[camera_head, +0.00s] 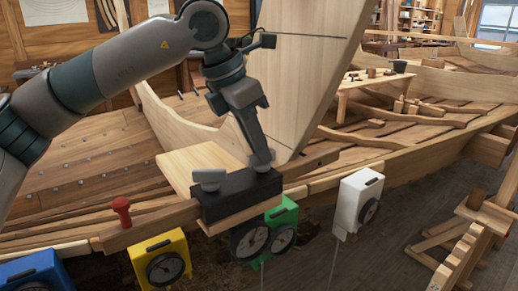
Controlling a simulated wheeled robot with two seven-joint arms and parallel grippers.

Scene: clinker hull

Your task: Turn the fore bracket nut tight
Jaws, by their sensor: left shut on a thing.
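My left gripper (262,160) comes down from the upper left and is shut at the right end of a black bracket (240,197). Its fingertips close on a grey nut at the bracket's top, mostly hidden by the fingers. A second grey nut with a broad, rounded head (209,180) stands free on the bracket's left end. The bracket sits at the edge of the hull's upper plank, beside a pale wooden board (190,165). I cannot tell from the picture which nut is the fore one. My right gripper is not in view.
Dial boxes hang along the plank: blue (38,272), yellow (160,258), green (283,228) and white (357,202). A red peg (122,210) stands on the plank at left. A tall wooden stem board (310,70) rises close behind the gripper. A wooden trestle (470,240) stands at right.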

